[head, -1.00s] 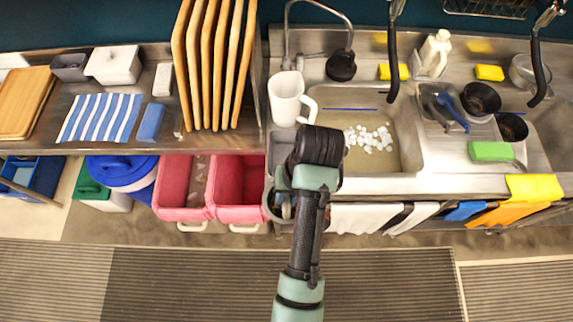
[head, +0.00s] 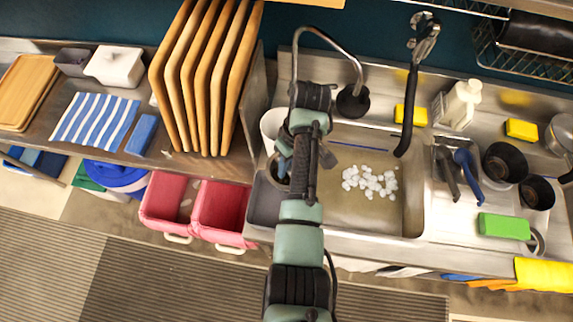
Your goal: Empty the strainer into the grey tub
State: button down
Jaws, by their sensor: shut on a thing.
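A metal rim, which looks like the strainer (head: 270,170), shows just left of my arm's end, beside the white jug. Most of it, including any contents, is hidden by my arm. My gripper (head: 283,150) is at this rim, mostly covered by my own wrist, and is shut on it as far as I can tell. A grey tub (head: 264,203) stands at the left end of the sink, just below the rim in the picture and partly behind my arm. A smaller grey container (head: 73,62) sits on the left counter.
White pieces (head: 370,181) lie in the sink basin (head: 345,215). A white jug (head: 271,124) and a tap (head: 296,60) stand close to my arm. Upright wooden boards (head: 205,85) rise to the left. Two pink bins (head: 220,208) are below the counter.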

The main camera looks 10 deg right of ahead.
aim_at(277, 179)
jog(key=shift+b+x, duration=0.75)
jog(key=shift+x, duration=0.2)
jog(key=shift+f+b, duration=0.45)
jog(key=shift+b, duration=0.05)
jog(key=shift+s+r+h+p, duration=0.15)
jog(key=shift+r+h+p, duration=0.1)
jog(key=shift+h+p, duration=0.2)
jog(key=shift+a+t+h, duration=0.15)
jog(key=shift+t+h, duration=0.2)
jog(key=shift+t, duration=0.15)
jog(key=h, duration=0.1)
jog(key=a+t+h+b, duration=0.1)
jog(key=h, duration=0.1)
jog(key=shift+s+r+t, duration=0.15)
jog(key=shift+s+t, duration=0.15)
jog(key=shift+a+t+h+b, duration=0.1)
jog(key=shift+t+h+b, duration=0.3)
jog(key=shift+h+b, duration=0.4)
jog(key=h+b, duration=0.1)
jog(key=t+h+b, duration=0.1)
jog(key=b, duration=0.1)
jog(key=shift+s+a+f, duration=0.25)
jog(key=shift+a+f, duration=0.05)
jog(key=shift+a, duration=0.1)
jog(key=s+a+f+t+h+b, duration=0.2)
jog(key=a+f+t+h+b, duration=0.2)
jog(key=h+b, duration=0.5)
jog(key=t+b, duration=0.1)
jog(key=b, duration=0.5)
jog(key=shift+f+h, duration=0.4)
